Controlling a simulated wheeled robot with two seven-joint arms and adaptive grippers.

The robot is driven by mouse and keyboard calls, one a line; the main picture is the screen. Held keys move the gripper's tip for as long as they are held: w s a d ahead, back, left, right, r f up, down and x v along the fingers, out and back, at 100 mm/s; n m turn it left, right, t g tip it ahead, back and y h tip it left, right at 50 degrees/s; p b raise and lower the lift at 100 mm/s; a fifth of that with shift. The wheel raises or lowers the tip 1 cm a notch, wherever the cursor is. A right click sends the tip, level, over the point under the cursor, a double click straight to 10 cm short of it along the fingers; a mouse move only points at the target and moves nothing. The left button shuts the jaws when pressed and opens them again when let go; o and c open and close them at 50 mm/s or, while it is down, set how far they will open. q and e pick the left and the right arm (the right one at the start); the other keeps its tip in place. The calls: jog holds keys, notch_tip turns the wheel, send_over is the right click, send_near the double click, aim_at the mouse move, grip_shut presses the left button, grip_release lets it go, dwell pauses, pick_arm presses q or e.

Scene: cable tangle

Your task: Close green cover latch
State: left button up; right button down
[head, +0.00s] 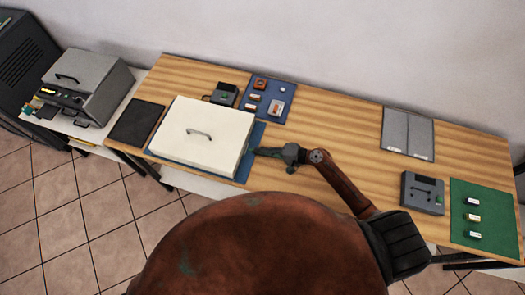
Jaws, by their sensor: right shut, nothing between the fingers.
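A white box-like cover (203,134) with a grey handle on top sits on a blue mat on the wooden table. My right gripper (257,152) is shut and empty at the right side of the cover, near its front right corner. Its tips are close to the cover's right edge; I cannot tell whether they touch. Something small and green shows by the fingertips, perhaps the latch, but it is too small to tell its position. My left gripper is out of view.
A black pad (136,122) lies left of the cover. A blue mat with small parts (289,90) and a dark device (224,94) are behind it. A grey device (422,193) and a green mat (490,240) are at the right. The table's middle is mostly clear.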

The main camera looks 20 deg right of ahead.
jog(key=shift+w+a, duration=0.35)
jog(key=shift+a, duration=0.2)
jog(key=shift+s+d, duration=0.15)
jog(key=shift+d, duration=0.1)
jog(key=s+d, duration=0.1)
jog(key=d, duration=0.1)
jog(key=s+d+b, duration=0.1)
jog(key=d, duration=0.1)
jog(key=shift+s, duration=0.35)
jog(key=b+v, duration=0.1)
jog(key=v, duration=0.6)
jog(key=shift+s+d+r, duration=0.2)
jog(key=shift+r, duration=0.05)
jog(key=shift+s+d+r, duration=0.2)
jog(key=shift+s+d, duration=0.1)
jog(key=shift+d, duration=0.15)
